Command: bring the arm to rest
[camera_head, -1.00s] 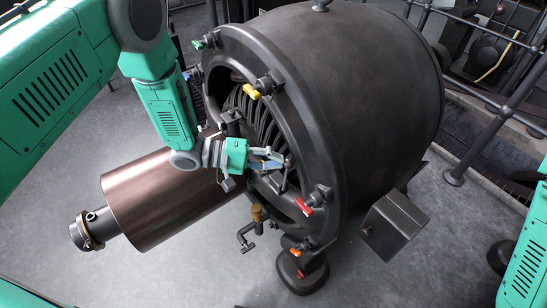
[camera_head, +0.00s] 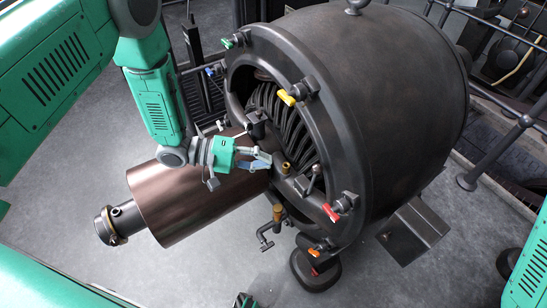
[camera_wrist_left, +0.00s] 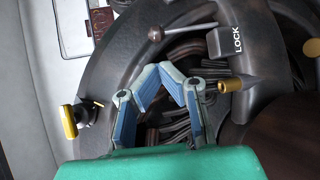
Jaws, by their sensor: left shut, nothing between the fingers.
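My left gripper (camera_head: 268,160) is in front of the open ring face of the large dark drum (camera_head: 385,90). Its fingers are shut and empty; in the left wrist view the bent fingers (camera_wrist_left: 158,68) come together at the tips. A small lever with a round knob (camera_head: 316,169) stands on the drum's hub bar, right of the gripper and apart from it. In the wrist view the lever's knob (camera_wrist_left: 156,33) shows beyond the fingers, beside a block marked LOCK (camera_wrist_left: 236,40). A brass-tipped pin (camera_wrist_left: 230,86) appears right of the fingers.
A brown cylinder (camera_head: 190,205) lies under my left forearm. Coloured handles, yellow (camera_head: 287,97), red (camera_head: 330,212), green (camera_head: 227,43) and blue (camera_head: 210,72), ring the drum's rim. A railing (camera_head: 500,140) stands at the right. Grey floor is open at lower left.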

